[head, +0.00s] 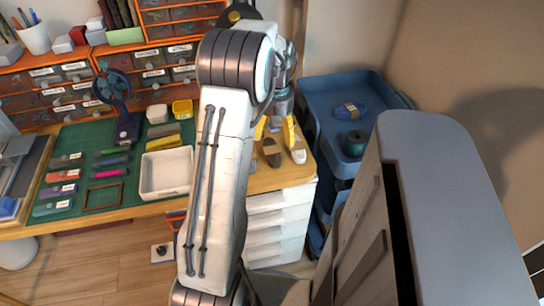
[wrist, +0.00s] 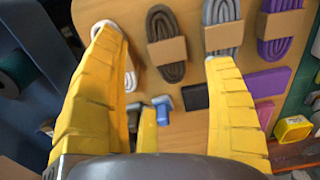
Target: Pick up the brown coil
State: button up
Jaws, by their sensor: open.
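The brown coil (wrist: 172,70) lies on the wooden tabletop with a tan paper band around it. In the wrist view it shows between my yellow fingertips, near the top middle; in the head view it (head: 271,155) lies near the table's right end. My gripper (wrist: 163,45) is open, its fingers spread to either side of the brown coil in the picture, with nothing held. In the head view my gripper (head: 275,130) is partly hidden by my arm. A white coil (wrist: 131,78) is partly behind the left finger. A grey coil (wrist: 221,12) lies right of the brown one.
A purple coil (wrist: 277,46) lies farther right. Black, blue and grey small items lie below the coils in the wrist view. A blue trolley (head: 335,90) beside the table holds a blue coil (head: 350,110) and green spool (head: 354,143). A white tray (head: 147,188) stands left of my arm.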

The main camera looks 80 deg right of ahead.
aim_at(275, 149)
jog(key=shift+s+f, duration=0.25)
jog(key=shift+f, duration=0.6)
jog(key=f, duration=0.4)
jog(key=shift+w+d+b, duration=0.25)
jog(key=shift+b, duration=0.15)
jog(key=shift+f, duration=0.9)
jog(key=shift+c, duration=0.3)
jog(key=shift+a+f, duration=0.1)
jog(key=c, duration=0.9)
jog(key=shift+o, duration=0.2)
